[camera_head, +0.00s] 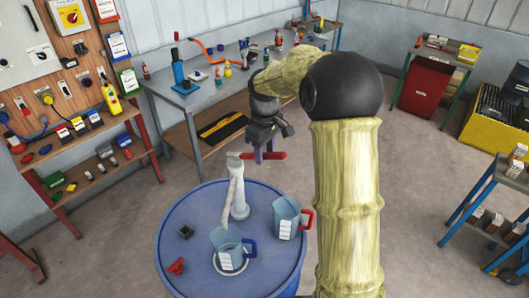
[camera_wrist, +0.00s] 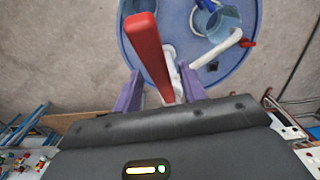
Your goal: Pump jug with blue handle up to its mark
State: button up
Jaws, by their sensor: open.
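A jug with a blue handle (camera_head: 228,248) stands on the blue drum lid (camera_head: 185,215), inside a pale ring below the spout. A second jug with a red handle (camera_head: 287,216) stands to its right. A white hand pump (camera_head: 239,200) rises from the drum, with a red lever (camera_head: 264,156) at its top. My gripper (camera_head: 265,152) is at the lever. In the wrist view the red lever (camera_wrist: 150,55) runs between the two purple fingers of my gripper (camera_wrist: 158,92), which are apart. Whether either finger touches it I cannot tell. The liquid level in the blue-handled jug is not clear.
A small dark block (camera_head: 185,232) and a red piece (camera_head: 176,266) lie on the drum lid. A grey workbench (camera_head: 205,92) with bottles and tools stands behind. A tool board (camera_head: 75,60) is at left, and a blue shelf rack (camera_head: 490,205) at right. Floor around the drum is clear.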

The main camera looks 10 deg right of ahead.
jog(key=shift+f, duration=0.85)
grip_shut()
